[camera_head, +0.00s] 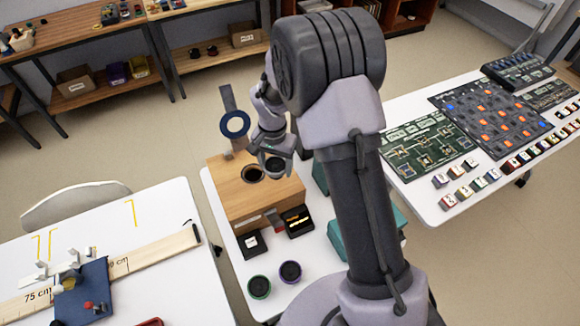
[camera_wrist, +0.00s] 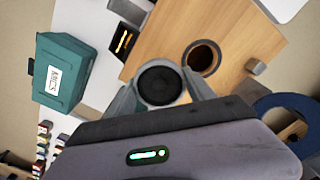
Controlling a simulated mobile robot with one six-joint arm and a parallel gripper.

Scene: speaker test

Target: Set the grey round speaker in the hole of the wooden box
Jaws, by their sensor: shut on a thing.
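The wooden box (camera_head: 235,200) stands on the white table, with a round dark hole (camera_head: 251,174) in its top. My gripper (camera_head: 273,158) is above the box, to the right of the hole. It is shut on the grey round speaker (camera_head: 274,168), with its dark face up. In the wrist view the speaker (camera_wrist: 160,84) sits between my two fingers, and the hole (camera_wrist: 202,58) lies just up and right of it, mostly uncovered. The speaker looks apart from the hole; its height over the box top is hard to judge.
A blue ring on an upright (camera_head: 235,124) stands behind the hole. Green-rimmed (camera_head: 259,287) and purple-rimmed (camera_head: 290,271) speakers lie in front of the box. A small black-and-yellow box (camera_head: 297,221) is at its front edge. A teal MICS box (camera_wrist: 70,72) stands nearby.

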